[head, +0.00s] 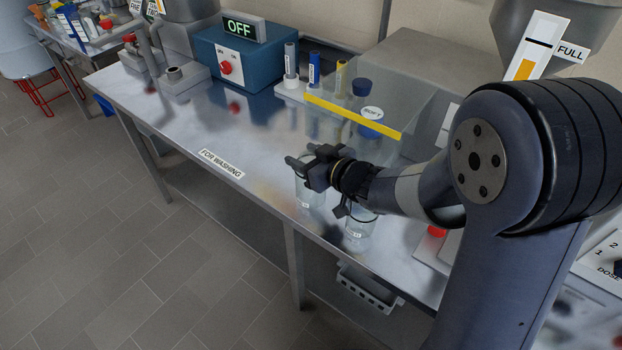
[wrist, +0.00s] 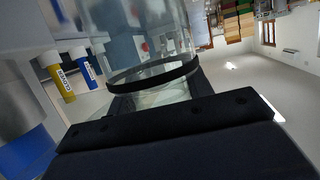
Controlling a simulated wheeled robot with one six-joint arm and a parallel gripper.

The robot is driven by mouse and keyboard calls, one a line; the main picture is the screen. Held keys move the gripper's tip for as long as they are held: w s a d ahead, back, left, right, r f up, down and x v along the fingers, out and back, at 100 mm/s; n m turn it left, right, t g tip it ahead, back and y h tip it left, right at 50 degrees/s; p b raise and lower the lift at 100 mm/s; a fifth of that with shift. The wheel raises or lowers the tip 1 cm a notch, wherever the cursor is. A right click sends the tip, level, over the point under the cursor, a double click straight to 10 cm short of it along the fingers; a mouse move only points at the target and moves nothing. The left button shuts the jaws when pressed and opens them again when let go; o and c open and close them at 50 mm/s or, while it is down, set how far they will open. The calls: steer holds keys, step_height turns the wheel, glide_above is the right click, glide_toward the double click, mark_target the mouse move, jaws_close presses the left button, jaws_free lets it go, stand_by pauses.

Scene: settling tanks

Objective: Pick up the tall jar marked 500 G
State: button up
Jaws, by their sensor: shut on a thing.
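My gripper (head: 306,160) is over the front part of the steel bench, shut on a clear glass jar (head: 311,196). The jar hangs or stands upright below the jaws; I cannot tell if its base touches the bench. In the wrist view the clear glass jar (wrist: 135,45) fills the space beyond the dark gripper pad, with a black band around it. A second clear jar (head: 358,230) stands to the right, partly hidden by my wrist.
A clear shield (head: 345,112) with a yellow edge stands behind my gripper, with blue-capped containers behind it. A blue box (head: 235,62) with an OFF display stands further back. The bench by the FOR WASHING label (head: 221,164) is clear. A white basket (head: 368,290) is below.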

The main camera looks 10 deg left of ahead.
steer(key=shift+f, duration=0.15)
steer(key=c, duration=0.6)
steer(key=shift+o, duration=0.2)
